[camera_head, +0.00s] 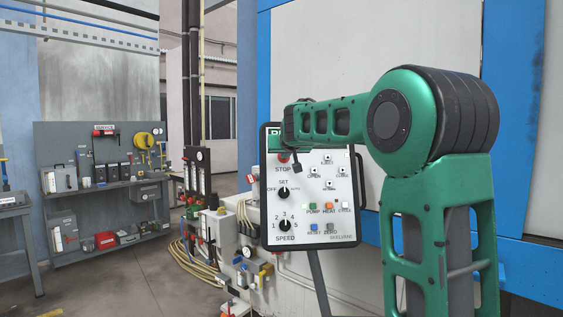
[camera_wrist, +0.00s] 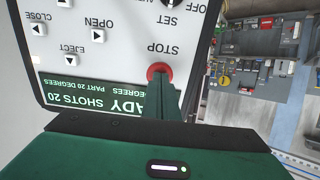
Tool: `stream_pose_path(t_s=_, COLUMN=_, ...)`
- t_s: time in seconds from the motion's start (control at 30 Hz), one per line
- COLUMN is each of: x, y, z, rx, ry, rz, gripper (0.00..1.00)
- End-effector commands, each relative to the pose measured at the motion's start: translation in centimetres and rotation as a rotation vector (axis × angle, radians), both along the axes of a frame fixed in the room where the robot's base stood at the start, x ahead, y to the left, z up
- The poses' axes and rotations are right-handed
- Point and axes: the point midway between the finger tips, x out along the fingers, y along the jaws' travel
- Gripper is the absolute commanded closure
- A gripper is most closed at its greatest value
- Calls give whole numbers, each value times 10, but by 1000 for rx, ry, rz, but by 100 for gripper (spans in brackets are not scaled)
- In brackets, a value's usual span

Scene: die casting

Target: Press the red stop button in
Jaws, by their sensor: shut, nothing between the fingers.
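The red stop button (camera_wrist: 158,71) shows in the wrist view, above its STOP label as the panel really stands, though the view is upside down. My gripper (camera_wrist: 164,84) is shut and empty, with its green fingers right at the button and covering part of it. I cannot tell whether the tips touch it or whether it is pushed in. In the head view the control panel (camera_head: 312,222) stands upright on a post, and my green arm reaches across its top. The button (camera_head: 283,158) is mostly hidden there behind my gripper (camera_head: 290,160).
The panel also has a SET knob (camera_head: 283,193), a SPEED knob (camera_head: 285,225) and several small push buttons close by. Hoses and valves (camera_head: 245,270) lie left of the panel. A grey tool bench (camera_head: 105,190) stands farther left, with open floor before it.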

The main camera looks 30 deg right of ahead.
Motion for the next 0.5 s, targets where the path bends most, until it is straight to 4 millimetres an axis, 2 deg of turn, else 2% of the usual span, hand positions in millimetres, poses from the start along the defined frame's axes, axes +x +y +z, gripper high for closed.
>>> stream_pose_path(t_s=0.5, x=7, y=-3, z=-3, rx=0, ry=0, rz=0, gripper=100)
